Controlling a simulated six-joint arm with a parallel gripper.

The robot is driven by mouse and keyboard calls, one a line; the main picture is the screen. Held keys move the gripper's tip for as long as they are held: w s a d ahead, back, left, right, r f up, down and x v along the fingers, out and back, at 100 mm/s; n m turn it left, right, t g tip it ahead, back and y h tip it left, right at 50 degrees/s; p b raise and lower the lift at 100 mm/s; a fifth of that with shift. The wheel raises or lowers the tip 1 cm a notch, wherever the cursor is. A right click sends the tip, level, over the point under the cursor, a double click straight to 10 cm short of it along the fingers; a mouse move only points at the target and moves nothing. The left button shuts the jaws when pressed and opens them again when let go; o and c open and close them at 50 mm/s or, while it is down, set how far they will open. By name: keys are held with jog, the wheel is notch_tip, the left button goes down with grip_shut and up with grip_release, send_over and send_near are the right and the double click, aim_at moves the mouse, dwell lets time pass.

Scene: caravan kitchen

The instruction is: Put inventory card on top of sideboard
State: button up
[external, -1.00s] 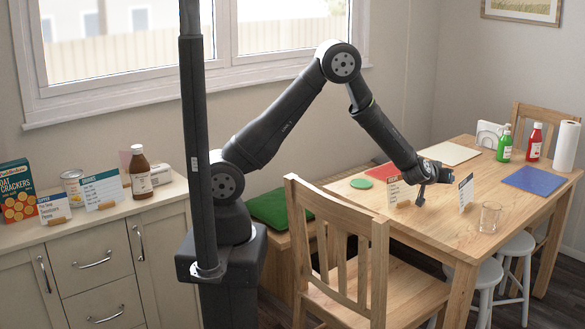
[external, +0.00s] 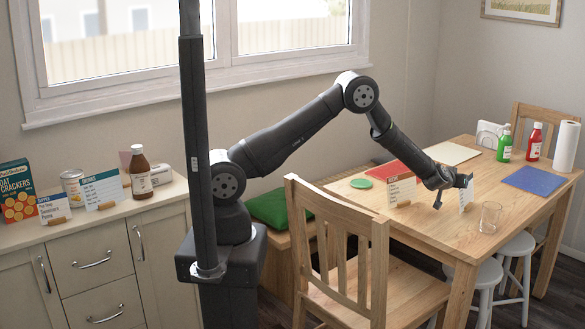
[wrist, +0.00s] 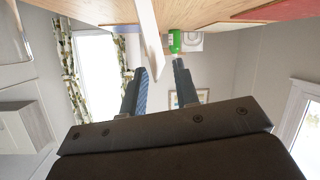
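Two white cards stand upright on the wooden table: one with an orange-red header (external: 402,191) in a wooden holder, and one with a blue header (external: 466,198), partly covered by my gripper. I cannot read which is the inventory card. My gripper (external: 452,192) is open at the blue-headed card, low over the table. In the wrist view, a white card (wrist: 149,35) reaches edge-on towards the gap between my parted fingers (wrist: 160,88); contact is unclear. The pale sideboard (external: 118,222) stands at the left, its top carrying two more cards in wooden holders (external: 54,208) (external: 103,190).
A glass (external: 490,217) stands right of the blue-headed card. Green (external: 505,146) and red (external: 535,142) bottles and a paper roll (external: 566,147) stand farther back. A chair (external: 340,250) is in front of the table. A cracker box, can and brown bottle (external: 140,173) crowd the sideboard.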

aim_at(466, 196)
jog(key=shift+s+f+x, duration=0.1)
jog(key=shift+x, duration=0.9)
jog(key=shift+s+f+x, duration=0.1)
jog(key=shift+x, duration=0.9)
grip_shut()
